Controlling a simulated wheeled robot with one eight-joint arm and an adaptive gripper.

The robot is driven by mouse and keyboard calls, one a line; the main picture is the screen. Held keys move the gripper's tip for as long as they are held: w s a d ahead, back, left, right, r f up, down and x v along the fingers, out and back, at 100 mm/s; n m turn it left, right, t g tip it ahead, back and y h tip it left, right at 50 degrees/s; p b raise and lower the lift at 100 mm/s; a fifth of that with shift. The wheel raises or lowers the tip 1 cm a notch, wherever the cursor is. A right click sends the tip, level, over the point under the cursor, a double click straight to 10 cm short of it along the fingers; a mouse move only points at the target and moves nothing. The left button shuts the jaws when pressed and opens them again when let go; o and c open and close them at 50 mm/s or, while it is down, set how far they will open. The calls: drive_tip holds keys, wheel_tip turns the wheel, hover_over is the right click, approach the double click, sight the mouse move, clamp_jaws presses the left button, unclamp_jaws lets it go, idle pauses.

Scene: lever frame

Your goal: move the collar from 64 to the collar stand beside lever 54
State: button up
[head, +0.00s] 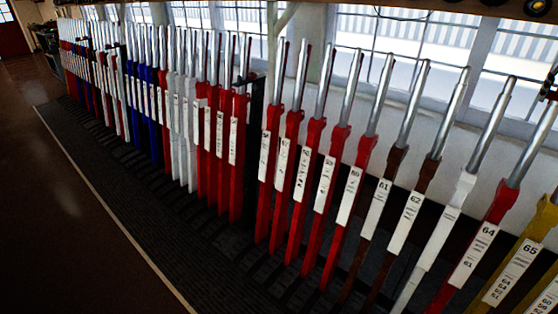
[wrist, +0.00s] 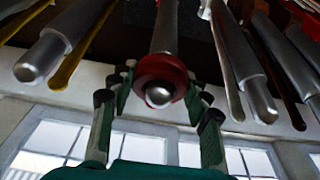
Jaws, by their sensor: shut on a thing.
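The red collar (wrist: 148,66) is around the metal handle of a lever in the wrist view, with the rounded handle tip (wrist: 158,97) showing through it. My gripper (wrist: 158,88) has its green, dark-tipped fingers on both sides of the collar and is shut on it. Lever 64 (head: 474,255) is red with a white label, at the right in the head view. A dark shape at the right edge there may be part of my gripper; the collar is not clear in that view. The label of lever 54 is too small to read. I cannot make out the collar stand for certain.
Lever 65 (head: 510,272) is yellow and stands close right of 64. A white lever (head: 435,240) and brown lever 62 (head: 405,222) stand close left. A dark upright (head: 256,105) stands among the red levers mid-row. The floor (head: 70,220) on the left is clear.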

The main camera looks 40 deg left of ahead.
drive_tip(key=shift+w+r, duration=0.2)
drive_tip(key=shift+r, duration=1)
drive_tip(key=shift+w+r, duration=0.25)
drive_tip(key=shift+r, duration=0.9)
drive_tip(key=shift+w+r, duration=0.2)
drive_tip(key=shift+r, duration=1)
